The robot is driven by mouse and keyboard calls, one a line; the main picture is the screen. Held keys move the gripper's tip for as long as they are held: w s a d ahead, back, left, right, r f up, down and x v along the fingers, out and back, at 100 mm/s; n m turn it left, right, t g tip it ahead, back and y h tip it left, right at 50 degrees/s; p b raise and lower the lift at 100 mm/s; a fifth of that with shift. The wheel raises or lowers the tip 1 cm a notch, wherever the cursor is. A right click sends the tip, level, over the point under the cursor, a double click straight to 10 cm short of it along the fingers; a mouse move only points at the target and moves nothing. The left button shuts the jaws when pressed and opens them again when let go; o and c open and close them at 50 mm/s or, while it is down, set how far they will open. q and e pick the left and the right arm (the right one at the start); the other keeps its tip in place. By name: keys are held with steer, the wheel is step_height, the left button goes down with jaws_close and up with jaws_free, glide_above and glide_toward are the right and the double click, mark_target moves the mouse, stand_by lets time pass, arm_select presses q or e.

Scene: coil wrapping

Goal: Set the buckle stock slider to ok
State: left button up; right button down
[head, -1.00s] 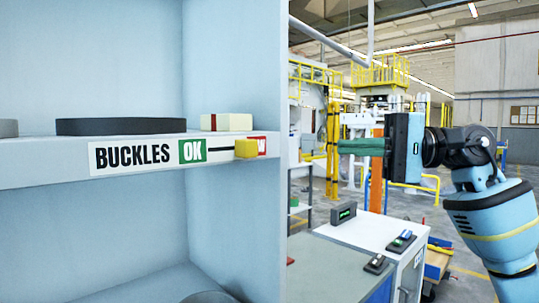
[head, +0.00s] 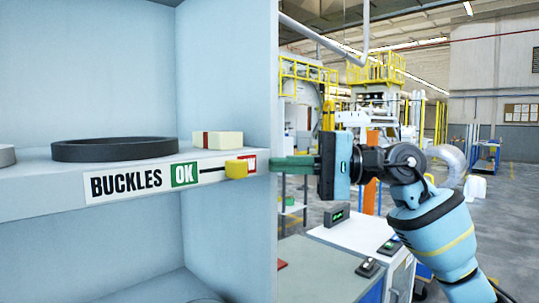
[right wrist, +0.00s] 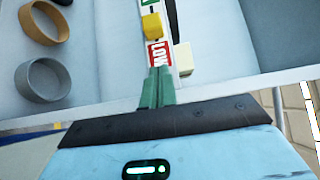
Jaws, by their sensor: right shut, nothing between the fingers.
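The buckle stock slider is a yellow knob (head: 236,168) on a dark slot in the "BUCKLES" label (head: 126,185) on the shelf's front edge. It stands at the right, beside the red LOW field (head: 249,165) and away from the green OK field (head: 185,174). In the right wrist view the knob (right wrist: 152,26) is ahead of the fingers, past the red LOW field. My right gripper (head: 272,165) has its green fingers shut and empty, with the tips at the cabinet's right side, right of the knob and apart from it. My left gripper is out of view.
A dark ring (head: 115,149) and a cream block with a red band (head: 217,140) lie on the shelf above the label. The cabinet's right side panel (head: 262,80) stands by my fingers. A bench (head: 350,235) is below the right arm.

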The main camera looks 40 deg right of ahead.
mark_target(239, 173)
steer(key=shift+a+p, duration=0.5)
steer(key=shift+a, duration=1.75)
steer(key=a+p, duration=0.1)
steer(key=a, duration=0.3)
steer(key=shift+s+a, duration=0.1)
steer(key=shift+s, duration=0.1)
steer(key=shift+f, duration=0.1)
